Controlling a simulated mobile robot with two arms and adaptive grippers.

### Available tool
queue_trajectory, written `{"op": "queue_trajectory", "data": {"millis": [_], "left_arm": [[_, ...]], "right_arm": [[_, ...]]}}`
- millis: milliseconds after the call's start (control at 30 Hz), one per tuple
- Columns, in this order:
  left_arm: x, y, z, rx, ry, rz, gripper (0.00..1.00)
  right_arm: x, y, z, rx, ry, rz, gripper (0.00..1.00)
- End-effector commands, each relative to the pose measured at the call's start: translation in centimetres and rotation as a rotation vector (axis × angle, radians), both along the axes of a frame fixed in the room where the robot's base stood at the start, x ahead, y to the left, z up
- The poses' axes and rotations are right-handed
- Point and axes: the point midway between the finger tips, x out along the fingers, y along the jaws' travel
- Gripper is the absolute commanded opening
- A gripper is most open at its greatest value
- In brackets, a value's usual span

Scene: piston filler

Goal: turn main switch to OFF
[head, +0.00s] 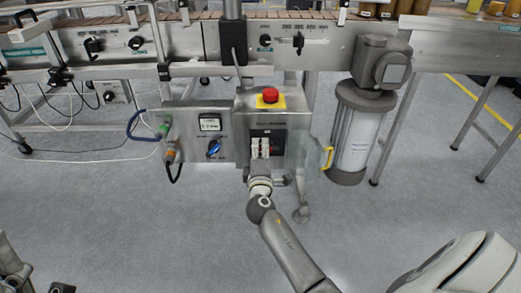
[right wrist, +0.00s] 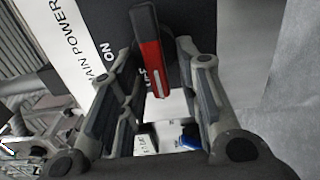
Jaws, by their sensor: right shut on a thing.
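The main switch is a handle with a red face and dark edges (right wrist: 152,60) on a black plate, seen close up in the right wrist view. White lettering "ON" (right wrist: 108,48) shows beside it, and a white strip reads "MAIN POWER" (right wrist: 75,42). My right gripper (right wrist: 156,62) has one finger on each side of the handle and is shut on it. In the head view my right gripper (head: 260,150) reaches up to the control box (head: 243,128) and covers most of the switch. Part of what may be my left gripper (head: 15,268) shows at the lower left corner.
A red emergency button (head: 270,95) on a yellow plate tops the box. A clear cover with a yellow handle (head: 328,158) stands open to the right, near a cylindrical tank (head: 354,133). A blue knob (head: 214,148) and cables are left. The foreground floor is clear.

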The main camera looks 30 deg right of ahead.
Motion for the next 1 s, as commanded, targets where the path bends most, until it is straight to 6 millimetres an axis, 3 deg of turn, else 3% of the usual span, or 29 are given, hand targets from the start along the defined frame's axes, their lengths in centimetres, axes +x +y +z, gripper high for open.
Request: {"op": "queue_trajectory", "data": {"millis": [233, 267, 400, 767, 1000], "left_arm": [[0.0, 0.0, 0.0, 0.0, 0.0, 0.001, 0.4], [0.0, 0.0, 0.0, 0.0, 0.0, 0.001, 0.4], [0.0, 0.0, 0.0, 0.0, 0.0, 0.001, 0.4], [0.0, -0.1, -0.1, 0.0, 0.004, -0.003, 0.4], [0.0, 0.0, -0.1, 0.0, 0.002, -0.001, 0.4]], "right_arm": [[0.1, 0.1, 0.1, -0.003, -0.001, 0.003, 0.08], [0.1, 0.1, 0.1, -0.002, -0.002, 0.003, 0.36], [0.1, 0.1, 0.1, -0.002, -0.001, 0.002, 0.53], [-0.2, 0.2, 0.0, 0.0, 0.0, 0.001, 0.53], [-3.4, 2.1, -0.1, 0.001, 0.002, 0.002, 0.53]]}}
